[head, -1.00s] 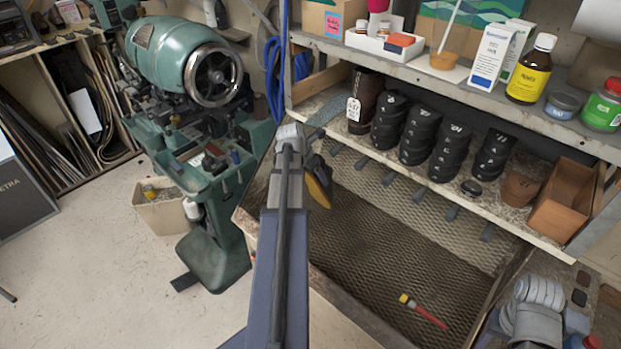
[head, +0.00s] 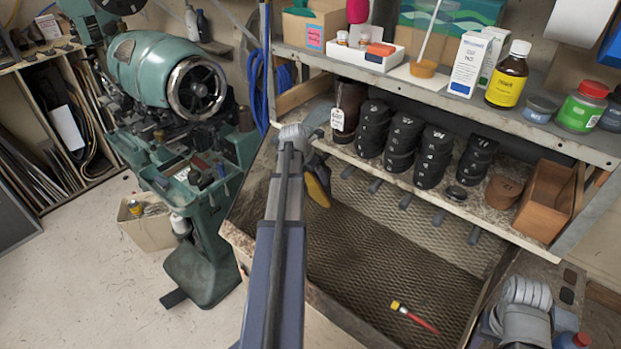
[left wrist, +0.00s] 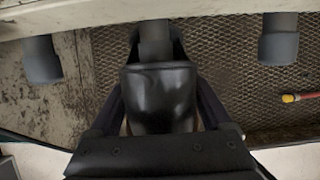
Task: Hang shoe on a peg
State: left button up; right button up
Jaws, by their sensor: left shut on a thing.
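My left gripper (left wrist: 160,100) is shut on a shoe, with one finger on either side of it. The shoe (left wrist: 165,85) shows in the left wrist view as a glossy black part pointing towards the camera. In the head view the shoe (head: 318,183) shows a dark edge and a yellow-tan sole, partly hidden by my left wrist. A grey peg (left wrist: 155,38) lines up with the shoe's far end; I cannot tell whether it is inside the shoe. Other pegs (left wrist: 41,60) (left wrist: 278,40) stick out on both sides.
A green machine (head: 165,75) stands left.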

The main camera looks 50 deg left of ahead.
pick_arm(q)
jog(key=shift+w+a, duration=0.1)
jog(key=shift+w, duration=0.8)
jog(key=shift+w+r, duration=0.1)
jog(key=o, duration=1.3)
jog(key=shift+o, duration=0.9)
jog(key=shift+w, duration=0.15)
jog(key=p+v, duration=0.7)
jog(key=shift+s+r, duration=0.2)
jog(key=shift+r, duration=0.15)
